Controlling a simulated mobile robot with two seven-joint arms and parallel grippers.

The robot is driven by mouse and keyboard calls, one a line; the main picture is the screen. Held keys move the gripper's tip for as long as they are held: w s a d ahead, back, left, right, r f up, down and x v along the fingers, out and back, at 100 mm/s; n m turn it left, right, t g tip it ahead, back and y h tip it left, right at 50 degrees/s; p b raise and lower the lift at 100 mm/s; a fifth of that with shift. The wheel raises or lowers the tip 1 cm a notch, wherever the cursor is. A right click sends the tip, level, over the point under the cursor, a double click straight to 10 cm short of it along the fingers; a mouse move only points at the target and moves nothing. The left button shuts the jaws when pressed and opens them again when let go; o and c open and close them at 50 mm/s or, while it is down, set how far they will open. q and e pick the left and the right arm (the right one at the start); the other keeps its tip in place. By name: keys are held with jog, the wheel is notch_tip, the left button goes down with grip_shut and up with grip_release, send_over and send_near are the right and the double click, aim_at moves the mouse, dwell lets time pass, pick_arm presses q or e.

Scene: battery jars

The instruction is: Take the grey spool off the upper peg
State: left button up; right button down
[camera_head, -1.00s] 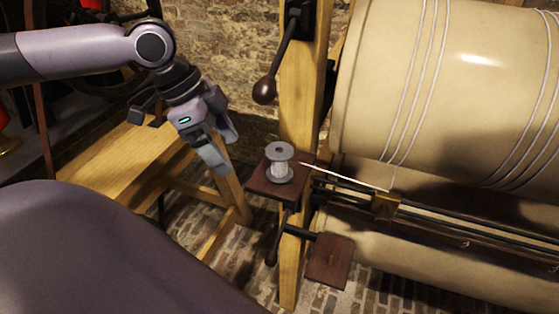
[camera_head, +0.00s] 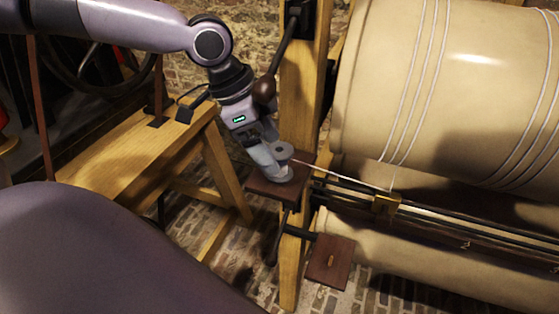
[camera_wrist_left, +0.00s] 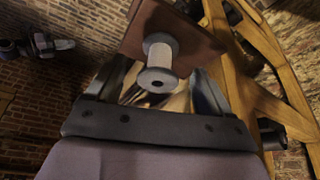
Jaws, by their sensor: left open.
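The grey spool (camera_head: 281,151) stands upright on the upper dark wooden plate (camera_head: 262,185) in the head view, partly hidden by my gripper. The peg is hidden inside it. My left gripper (camera_head: 272,165) is at the spool, its fingers open. In the left wrist view the spool (camera_wrist_left: 158,72) lies between the two open fingers (camera_wrist_left: 158,90), which are on either side of it. I cannot tell whether either finger touches it. My right gripper is not in view.
A lower wooden plate (camera_head: 331,262) with a small bare peg stands below right. A pale thread runs to a brass guide (camera_head: 386,204) beside the big wound drum (camera_head: 450,90). A dark knobbed lever (camera_head: 264,90) hangs close to my left wrist. A wooden bench (camera_head: 125,150) is at left.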

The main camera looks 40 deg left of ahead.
aim_at(272, 150)
pick_arm(q)
jog(key=shift+x, duration=1.6)
jog(key=shift+d, duration=0.1)
jog(key=c, duration=1)
jog(key=shift+r, duration=0.1)
jog(key=shift+c, duration=0.2)
